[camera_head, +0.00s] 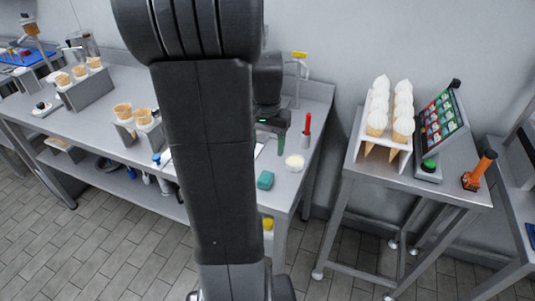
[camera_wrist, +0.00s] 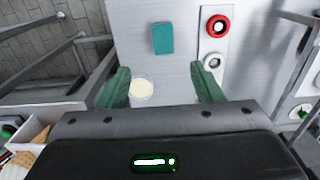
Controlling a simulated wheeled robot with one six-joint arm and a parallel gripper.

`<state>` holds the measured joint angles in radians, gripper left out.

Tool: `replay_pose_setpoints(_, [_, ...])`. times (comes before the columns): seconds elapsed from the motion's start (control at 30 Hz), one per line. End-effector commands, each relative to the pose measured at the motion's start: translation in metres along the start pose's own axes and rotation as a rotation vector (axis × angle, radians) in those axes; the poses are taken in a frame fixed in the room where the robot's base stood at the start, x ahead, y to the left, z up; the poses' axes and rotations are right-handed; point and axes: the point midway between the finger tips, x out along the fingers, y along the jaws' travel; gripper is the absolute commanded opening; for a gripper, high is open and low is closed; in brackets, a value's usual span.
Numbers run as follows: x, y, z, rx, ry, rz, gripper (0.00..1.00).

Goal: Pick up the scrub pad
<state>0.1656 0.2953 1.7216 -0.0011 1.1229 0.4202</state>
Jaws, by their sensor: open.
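The scrub pad is likely the small teal-green block (camera_head: 265,180) lying near the front right corner of the steel table in the head view. It also shows in the wrist view (camera_wrist: 163,38), top centre, beyond my fingertips. My gripper (camera_head: 279,143) is above the table, behind the pad in the head view. In the wrist view its two green fingers (camera_wrist: 163,78) are spread wide with nothing between them gripped. The pad is apart from both fingers and fully visible.
A round cream-coloured item (camera_head: 295,163) lies near the pad; in the wrist view (camera_wrist: 141,89) it is beside the left finger. A red upright object (camera_head: 307,123) stands behind it. Cones in holders (camera_head: 139,126) stand left. A side table (camera_head: 448,183) holds filled cones and a screen.

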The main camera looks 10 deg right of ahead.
Motion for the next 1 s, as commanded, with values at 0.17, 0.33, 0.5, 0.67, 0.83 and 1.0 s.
replay_pose_setpoints(0.17, [0.017,-0.001,-0.004,0.011,-0.006,0.001,0.60])
replay_pose_setpoints(0.33, [0.052,-0.001,-0.003,0.010,-0.008,0.003,0.60])
replay_pose_setpoints(0.5, [0.078,-0.001,-0.003,0.009,-0.005,0.001,0.60])
replay_pose_setpoints(0.67, [0.087,-0.002,-0.003,0.009,-0.003,0.000,0.60])
replay_pose_setpoints(0.83, [0.104,-0.004,-0.002,0.009,-0.007,0.002,0.60])
replay_pose_setpoints(1.0, [0.126,-0.005,-0.002,0.009,-0.005,0.001,0.60])
